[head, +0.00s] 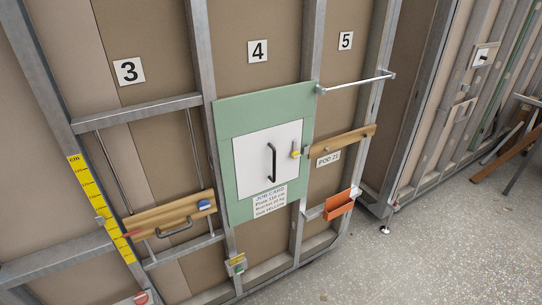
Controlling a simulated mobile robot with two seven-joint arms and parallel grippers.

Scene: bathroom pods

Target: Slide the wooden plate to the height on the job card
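The wooden plate (150,220) is at the left in the head view, with a grey bar handle (175,228) and a blue knob (204,205) near its right end. It sits low on two thin vertical rods (109,162). A red pointer (132,233) at its left end is beside the lower part of a yellow cm scale (90,190); the exact reading is too small to tell. The job card (269,200) is on the green panel; its plate line seems to read 110 cm, but the print is blurred. Neither gripper is in view.
A metal crossbar (135,112) spans above the rods, another (185,250) below the plate. The green panel (228,135) holds a white hatch (252,155) with a black handle. A towel rail (355,84), wooden board (355,139) and orange bin (339,205) stick out right. Floor is clear at lower right.

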